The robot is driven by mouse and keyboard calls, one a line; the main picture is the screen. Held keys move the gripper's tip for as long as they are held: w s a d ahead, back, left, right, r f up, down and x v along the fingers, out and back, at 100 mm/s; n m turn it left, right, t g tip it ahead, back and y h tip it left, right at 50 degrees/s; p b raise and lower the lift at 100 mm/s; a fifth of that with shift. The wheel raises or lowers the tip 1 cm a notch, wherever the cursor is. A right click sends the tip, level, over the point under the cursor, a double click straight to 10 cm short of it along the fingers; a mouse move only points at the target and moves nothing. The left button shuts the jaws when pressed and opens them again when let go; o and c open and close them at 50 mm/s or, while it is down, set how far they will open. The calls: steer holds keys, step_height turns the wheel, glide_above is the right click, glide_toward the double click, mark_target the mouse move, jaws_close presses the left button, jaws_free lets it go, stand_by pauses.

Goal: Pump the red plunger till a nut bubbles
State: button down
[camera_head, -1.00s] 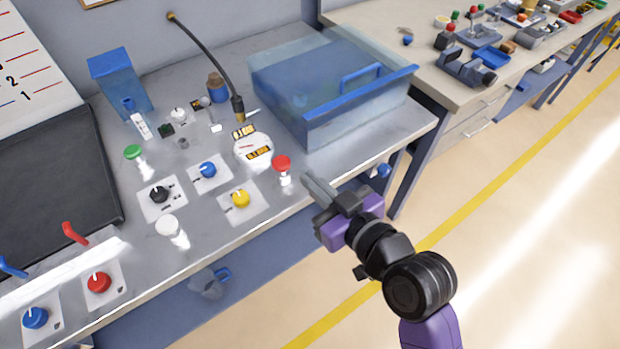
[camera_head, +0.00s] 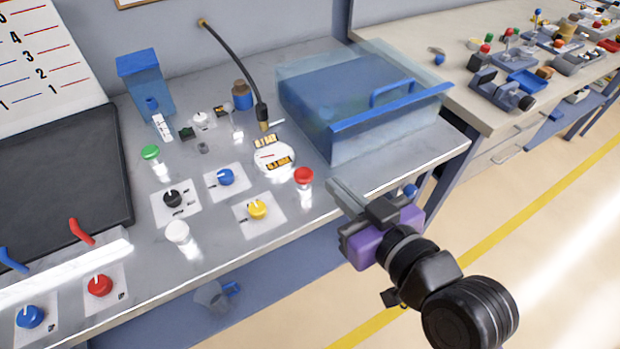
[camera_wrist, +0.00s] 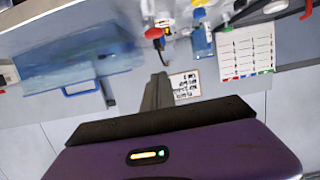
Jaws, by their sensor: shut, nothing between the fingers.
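The red plunger (camera_head: 304,175) is a red round cap on a pale stem, upright near the front edge of the bench. It also shows in the wrist view (camera_wrist: 153,33), beyond my fingertips. My gripper (camera_head: 333,184) is shut and empty, just right of the plunger with a small gap in the picture. Its closed fingers also show in the wrist view (camera_wrist: 159,78). A round white gauge (camera_head: 273,157) lies behind the plunger. A clear blue tank (camera_head: 350,100) with a blue handle stands behind my gripper. I cannot make out any nut or bubbles.
Green (camera_head: 150,152) and white (camera_head: 178,232) capped plungers and black (camera_head: 172,198), blue (camera_head: 226,177) and yellow (camera_head: 257,209) knobs stand to the left. A black hose (camera_head: 238,65) hangs behind the gauge. Open floor (camera_head: 560,270) lies to the right.

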steer(key=shift+w, duration=0.1)
steer(key=p, duration=0.2)
glide_above(308, 183)
step_height(308, 183, down, 2)
steer(key=shift+s+d+f, duration=0.1)
steer(key=shift+f, duration=1)
steer(key=shift+s+d+f, duration=0.1)
steer(key=shift+f, duration=1)
steer(key=shift+f+b, duration=1.45)
steer(key=shift+f, duration=0.05)
